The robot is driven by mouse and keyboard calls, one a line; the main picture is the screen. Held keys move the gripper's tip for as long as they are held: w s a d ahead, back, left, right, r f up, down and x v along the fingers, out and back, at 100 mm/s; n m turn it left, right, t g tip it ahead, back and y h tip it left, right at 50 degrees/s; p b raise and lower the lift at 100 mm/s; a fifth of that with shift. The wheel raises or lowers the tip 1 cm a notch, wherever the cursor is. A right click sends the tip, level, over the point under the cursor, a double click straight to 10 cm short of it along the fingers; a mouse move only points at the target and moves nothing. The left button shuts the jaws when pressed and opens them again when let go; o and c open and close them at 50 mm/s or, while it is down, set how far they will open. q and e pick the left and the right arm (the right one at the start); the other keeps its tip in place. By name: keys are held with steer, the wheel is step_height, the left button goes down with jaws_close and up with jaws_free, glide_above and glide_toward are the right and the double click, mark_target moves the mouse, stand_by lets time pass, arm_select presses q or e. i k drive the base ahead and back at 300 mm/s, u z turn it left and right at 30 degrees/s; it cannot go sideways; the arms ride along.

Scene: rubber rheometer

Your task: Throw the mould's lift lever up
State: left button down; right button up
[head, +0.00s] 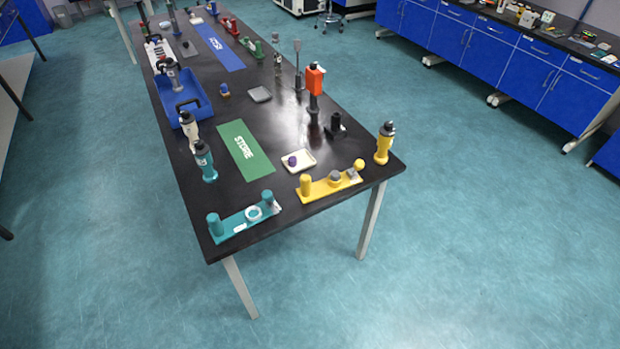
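A long black table (300,215) stands in front of me. At its near edge are a teal base (238,224) with a post and a ring, and a yellow base (325,189) with a yellow post, a grey rounded part and a yellow ball (359,164) at its right end. An orange-red headed post (315,80) stands farther back, with a small black block (336,124) beside it. I cannot tell for certain which of these pieces is the mould or its lift lever. Neither of my grippers is in view.
A yellow bottle-shaped tool (384,146) stands at the right corner; teal (206,163) and white (188,131) ones stand at the left edge. A green STORE mat (245,153), a pale dish (299,165) and a blue tray (197,108) lie between. The floor (450,260) around is clear.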

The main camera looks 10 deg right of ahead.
mark_target(358, 165)
steer(key=u, duration=0.2)
steer(key=i, duration=1)
steer(key=z, duration=0.9)
